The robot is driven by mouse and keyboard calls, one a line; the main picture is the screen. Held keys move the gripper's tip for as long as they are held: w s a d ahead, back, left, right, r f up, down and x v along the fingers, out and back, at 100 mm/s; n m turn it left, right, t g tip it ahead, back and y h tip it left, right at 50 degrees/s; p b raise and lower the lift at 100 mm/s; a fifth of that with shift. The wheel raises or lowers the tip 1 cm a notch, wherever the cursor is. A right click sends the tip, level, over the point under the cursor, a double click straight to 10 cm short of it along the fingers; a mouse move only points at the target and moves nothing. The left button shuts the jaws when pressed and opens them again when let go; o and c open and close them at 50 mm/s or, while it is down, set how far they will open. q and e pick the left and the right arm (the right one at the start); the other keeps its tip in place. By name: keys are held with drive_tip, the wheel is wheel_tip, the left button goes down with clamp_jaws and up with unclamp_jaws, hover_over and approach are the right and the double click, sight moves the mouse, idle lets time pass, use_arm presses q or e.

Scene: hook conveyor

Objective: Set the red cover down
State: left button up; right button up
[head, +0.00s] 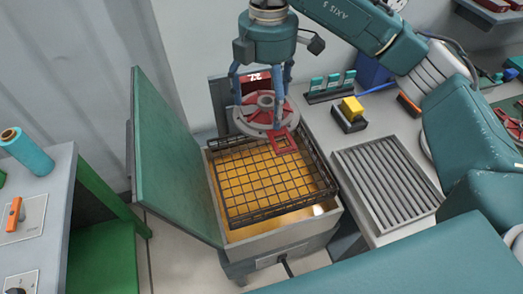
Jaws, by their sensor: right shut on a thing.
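My right gripper (263,98) comes down from the top, with its fingers closed around a round red and grey cover (250,119) with a raised hub. The cover is held above the back part of a black wire basket (240,212). A small red square frame (281,141) shows at the cover's front right edge; I cannot tell if it is part of the cover. The basket sits in the mouth of an open box (290,235) with an orange-yellow inside. My left gripper is not in view.
The box's green lid (170,160) stands open at the left. To the right are a slatted grey tray (388,185), a yellow block on a black base (351,107) and a rack of green-tagged items (331,88). A grey bench (40,215) stands far left.

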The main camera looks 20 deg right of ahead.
sight(270, 113)
drive_tip(key=s+f, duration=0.1)
drive_tip(key=s+f+p, duration=0.1)
drive_tip(key=f, duration=0.1)
drive_tip(key=shift+f, duration=0.3)
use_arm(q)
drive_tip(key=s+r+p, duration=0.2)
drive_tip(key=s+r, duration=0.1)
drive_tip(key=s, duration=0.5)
use_arm(e)
drive_tip(key=f, duration=0.3)
drive_tip(key=f+p, duration=0.1)
drive_tip(key=f, duration=0.6)
drive_tip(key=shift+w+f, duration=0.1)
drive_tip(key=shift+w, duration=0.2)
drive_tip(key=shift+f+p, duration=0.25)
drive_tip(key=shift+p, duration=0.05)
wheel_tip(270, 113, down, 4)
drive_tip(key=shift+r+p, duration=0.15)
drive_tip(key=shift+p, duration=0.5)
drive_tip(key=shift+f, duration=0.45)
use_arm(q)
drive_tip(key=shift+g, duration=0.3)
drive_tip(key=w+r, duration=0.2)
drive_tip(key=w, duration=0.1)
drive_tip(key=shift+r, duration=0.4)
